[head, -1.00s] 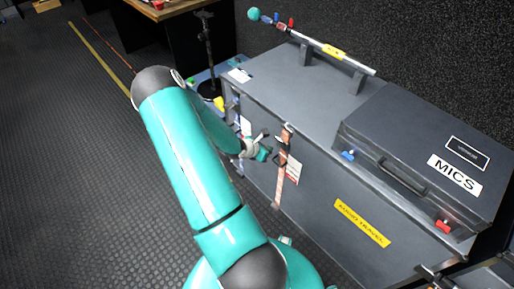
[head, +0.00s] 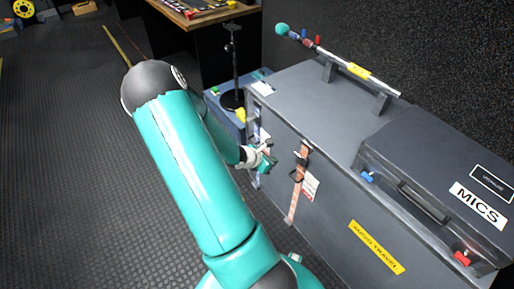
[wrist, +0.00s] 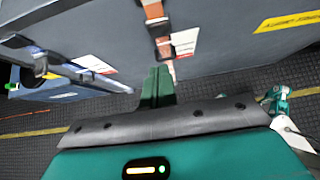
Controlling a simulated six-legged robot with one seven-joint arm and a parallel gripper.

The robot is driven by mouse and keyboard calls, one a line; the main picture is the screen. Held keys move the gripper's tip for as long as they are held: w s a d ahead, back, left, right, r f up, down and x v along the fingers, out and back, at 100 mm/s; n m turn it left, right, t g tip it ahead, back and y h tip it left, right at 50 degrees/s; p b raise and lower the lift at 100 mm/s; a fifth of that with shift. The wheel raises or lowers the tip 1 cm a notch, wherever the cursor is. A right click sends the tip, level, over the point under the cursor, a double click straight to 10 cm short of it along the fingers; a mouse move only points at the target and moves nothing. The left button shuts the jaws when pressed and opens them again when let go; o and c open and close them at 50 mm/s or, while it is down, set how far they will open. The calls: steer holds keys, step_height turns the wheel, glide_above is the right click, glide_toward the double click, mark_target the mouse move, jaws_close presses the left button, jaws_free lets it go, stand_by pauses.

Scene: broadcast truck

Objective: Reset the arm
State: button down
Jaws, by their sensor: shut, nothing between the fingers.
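My gripper (head: 268,160) is in front of the long side of a large grey trunk (head: 325,215) in the head view, near its left end. In the wrist view the green fingers of my gripper (wrist: 157,85) are together, with nothing between them. They point toward the trunk's side, just below an orange-brown strap (wrist: 158,25). The same strap hangs to the right of my gripper in the head view. I cannot tell the exact gap between the fingers and the trunk. My teal arm covers part of the floor.
On the trunk lie a dark case labelled MICS (head: 440,170) and a boom pole (head: 350,68) on supports. A black stand (head: 235,70) rises beyond the trunk's left end. A wooden-topped desk (head: 200,12) is behind. The dark floor (head: 70,180) to the left is clear.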

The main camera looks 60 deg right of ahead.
steer(key=w+a+r+m+t+y, duration=0.1)
steer(key=w+a+r+m+t, duration=0.1)
steer(key=w+a+r+m, duration=0.5)
steer(key=w+a+r+m+t+y, duration=0.15)
steer(key=w+a+r, duration=0.35)
steer(key=a+r, duration=0.6)
steer(key=s+a+r+m+t+y, duration=0.2)
steer(key=a+r, duration=0.6)
steer(key=a, duration=0.5)
steer(key=s+a+r+m+t+y, duration=0.3)
steer(key=a+r, duration=0.5)
steer(key=a, duration=0.5)
steer(key=shift+s+a+r+t+y, duration=0.3)
steer(key=shift+s+t+y, duration=0.2)
steer(key=shift+y, duration=0.25)
steer(key=shift+s+d, duration=0.1)
steer(key=shift+d, duration=0.1)
